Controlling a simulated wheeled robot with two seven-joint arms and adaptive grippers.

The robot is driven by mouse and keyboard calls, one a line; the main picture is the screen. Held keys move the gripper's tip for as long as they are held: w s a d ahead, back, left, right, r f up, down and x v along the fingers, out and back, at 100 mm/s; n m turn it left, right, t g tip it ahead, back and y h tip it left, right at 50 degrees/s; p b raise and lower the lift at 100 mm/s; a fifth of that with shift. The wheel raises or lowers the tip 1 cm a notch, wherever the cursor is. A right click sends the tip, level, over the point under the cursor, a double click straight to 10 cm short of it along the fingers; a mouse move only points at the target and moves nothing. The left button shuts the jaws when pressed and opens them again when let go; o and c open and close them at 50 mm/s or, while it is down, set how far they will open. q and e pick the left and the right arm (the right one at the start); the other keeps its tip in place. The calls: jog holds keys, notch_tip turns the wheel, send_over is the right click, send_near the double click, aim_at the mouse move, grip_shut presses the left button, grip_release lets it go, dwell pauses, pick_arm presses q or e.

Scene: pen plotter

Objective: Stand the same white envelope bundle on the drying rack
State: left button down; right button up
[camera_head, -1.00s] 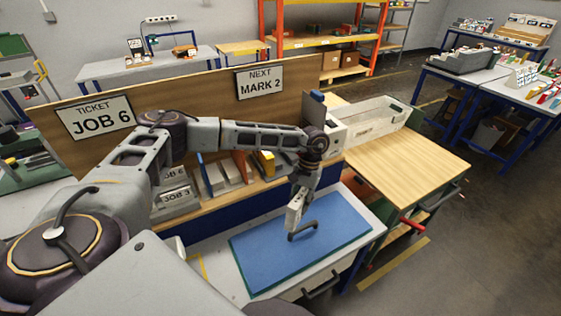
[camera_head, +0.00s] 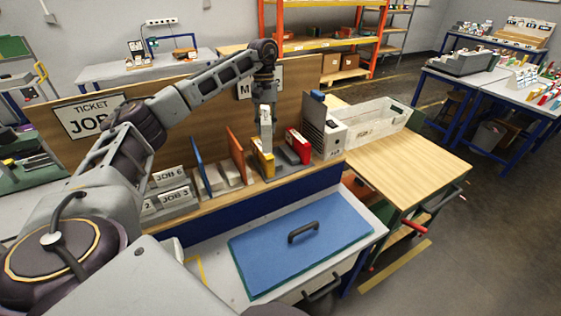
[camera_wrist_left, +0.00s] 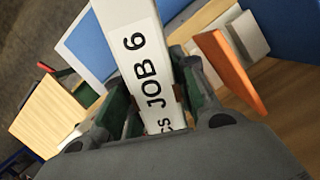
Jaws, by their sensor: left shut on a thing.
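My left gripper (camera_head: 266,112) is shut on a white bundle, lettered JOB 6 in the wrist view (camera_wrist_left: 143,65). In the head view the white bundle (camera_head: 266,130) hangs upright below the fingers, just above or behind a yellow block (camera_head: 262,160). I cannot tell whether its lower end touches anything. Below is a shelf with an orange divider (camera_head: 235,155), a blue divider (camera_head: 201,165) and pale slabs between them; I cannot tell which part is the drying rack. The orange divider shows beside the bundle in the wrist view (camera_wrist_left: 230,75). My right gripper is not in view.
Grey JOB 6 and JOB 3 holders (camera_head: 168,190) stand left. A wooden board (camera_head: 150,85) rises behind.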

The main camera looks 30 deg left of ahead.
pick_arm(q)
jog(key=shift+s+a+r+n, duration=0.2)
jog(key=shift+a+r+n, duration=0.35)
jog(key=shift+r, duration=0.2)
jog(key=s+a+n+t, duration=0.1)
jog(key=s+n, duration=0.1)
jog(key=n, duration=0.1)
jog(key=shift+a+r, duration=0.1)
jog(key=shift+a, duration=0.1)
jog(key=shift+s+n, duration=0.1)
jog(key=shift+n, duration=0.25)
jog(key=shift+r, duration=0.1)
